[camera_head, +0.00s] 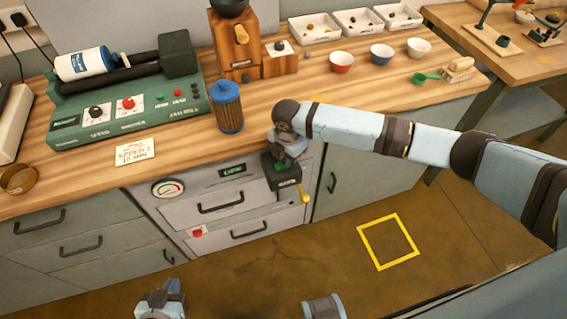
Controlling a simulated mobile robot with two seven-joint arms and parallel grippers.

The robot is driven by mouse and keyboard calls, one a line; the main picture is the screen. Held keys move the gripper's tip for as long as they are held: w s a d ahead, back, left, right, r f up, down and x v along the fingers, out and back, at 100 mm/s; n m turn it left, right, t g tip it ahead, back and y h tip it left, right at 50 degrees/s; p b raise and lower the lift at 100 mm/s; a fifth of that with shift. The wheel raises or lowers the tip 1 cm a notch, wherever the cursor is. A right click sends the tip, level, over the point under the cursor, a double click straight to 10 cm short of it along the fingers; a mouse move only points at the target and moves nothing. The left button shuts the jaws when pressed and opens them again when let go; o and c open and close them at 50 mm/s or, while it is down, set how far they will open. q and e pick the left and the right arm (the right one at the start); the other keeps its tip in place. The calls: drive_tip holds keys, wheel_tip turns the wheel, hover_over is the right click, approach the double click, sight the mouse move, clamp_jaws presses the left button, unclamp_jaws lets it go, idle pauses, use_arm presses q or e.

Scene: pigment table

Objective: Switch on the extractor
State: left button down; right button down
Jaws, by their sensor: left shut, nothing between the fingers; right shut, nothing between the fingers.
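A dark box with a small green display (282,168) is on the front of the grey cabinet unit under the counter. A yellow-tipped lever (304,196) sticks down from its right side. I cannot tell for sure that this is the extractor's switch. My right gripper (287,152) is shut and points down right at the top of this box, partly covering it; I cannot tell whether it touches. My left gripper (161,299) is shut and empty, low at the bottom edge, well away from the unit.
The unit has a round gauge (169,188), a green readout (232,171), a red button (197,232) and drawers. On the counter stand a green machine (125,115) with knobs, a blue-lidded jar (227,108), a wooden grinder (235,45) and bowls. A yellow square (388,241) marks clear floor.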

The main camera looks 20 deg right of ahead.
drive_tip(key=shift+s+f, duration=0.1)
drive_tip(key=shift+f, duration=0.05)
wheel_tip(320, 180, up, 2)
drive_tip(key=p, duration=0.2)
drive_tip(key=shift+p, duration=0.3)
wheel_tip(320, 180, up, 3)
drive_tip(key=p, duration=0.2)
drive_tip(key=shift+p, duration=0.3)
drive_tip(key=shift+r+p, duration=0.9)
drive_tip(key=shift+p, duration=0.1)
drive_tip(key=shift+r, duration=0.15)
